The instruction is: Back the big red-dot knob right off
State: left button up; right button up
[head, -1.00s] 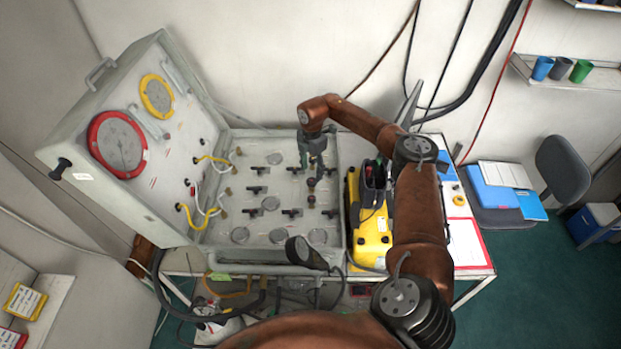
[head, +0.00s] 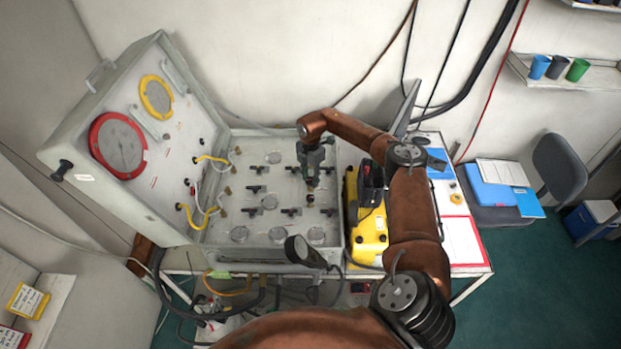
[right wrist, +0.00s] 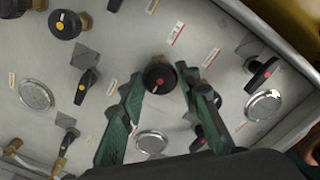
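The big round black knob with a red dot (right wrist: 159,76) stands on the grey panel, at the upper middle of the right wrist view. My right gripper (right wrist: 160,82) is open, with one green finger on each side of the knob. Gaps show between the fingertips and the knob, so neither finger appears to press on it. In the head view, my right gripper (head: 312,172) points down over the upper right of the panel and partly hides the knob area. My left gripper is not in view.
A big yellow-dot knob (right wrist: 65,23) and small lever handles, one with a red dot (right wrist: 262,73), stand nearby. Flat round gauges (right wrist: 151,141) are set in the panel. The raised lid (head: 130,140) is left; a yellow case (head: 369,235) stands right.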

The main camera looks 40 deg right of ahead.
jog(key=c, duration=0.6)
